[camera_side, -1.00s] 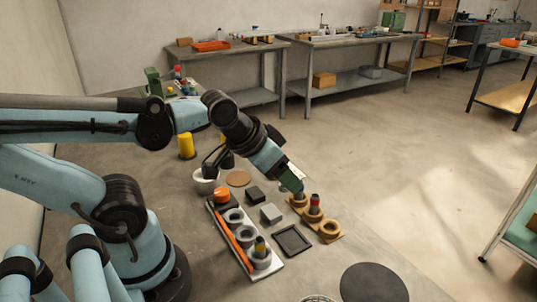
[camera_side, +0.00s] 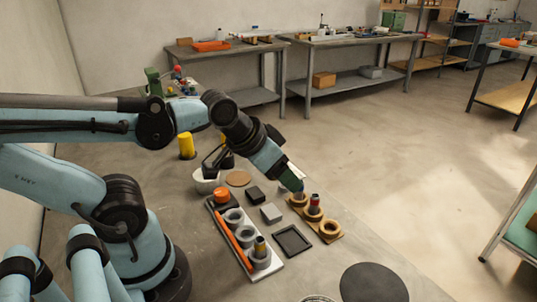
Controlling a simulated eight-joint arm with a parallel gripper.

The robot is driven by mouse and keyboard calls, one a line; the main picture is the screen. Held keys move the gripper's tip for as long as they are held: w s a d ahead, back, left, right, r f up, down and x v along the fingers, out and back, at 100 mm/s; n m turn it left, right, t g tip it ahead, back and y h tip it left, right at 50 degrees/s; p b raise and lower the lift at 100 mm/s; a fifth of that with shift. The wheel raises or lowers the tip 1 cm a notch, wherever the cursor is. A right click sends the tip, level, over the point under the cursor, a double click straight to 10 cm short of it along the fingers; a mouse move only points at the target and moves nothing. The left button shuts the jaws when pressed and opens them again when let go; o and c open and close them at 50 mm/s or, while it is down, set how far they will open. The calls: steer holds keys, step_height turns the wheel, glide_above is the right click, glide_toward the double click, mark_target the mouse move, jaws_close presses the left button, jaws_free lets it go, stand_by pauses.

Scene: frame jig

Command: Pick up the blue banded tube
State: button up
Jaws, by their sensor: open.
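A wooden holder (camera_side: 329,238) with a row of round rings stands on the right of the bench. A tube with a bluish band (camera_side: 299,187) stands upright in its far ring, partly hidden by my gripper. My gripper (camera_side: 296,181) is open and tilted down at the top of this tube; I cannot tell whether the jaws are around it or touching it. A red-topped tube (camera_side: 315,201) stands in the middle ring. The near ring is empty. Another tube with a yellowish top and dark band (camera_side: 260,244) stands in the near cup of a white rack (camera_side: 262,272).
A dark square tray (camera_side: 292,240) and small grey blocks (camera_side: 271,213) lie between rack and holder. A dark disc (camera_side: 373,283) lies at the near edge.

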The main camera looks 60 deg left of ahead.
stand_by(0.3)
steer(key=shift+c, duration=1.2)
steer(key=m+g, duration=0.7)
steer(key=m, duration=0.2)
glide_above(299, 192)
steer(key=w, duration=0.1)
steer(key=shift+s+a+f, duration=0.1)
steer(key=shift+a+f, duration=0.1)
steer(key=shift+f, duration=2.55)
steer(key=shift+s+a+f, duration=0.1)
steer(key=shift+a+f, duration=0.1)
steer(key=shift+f, duration=2.5)
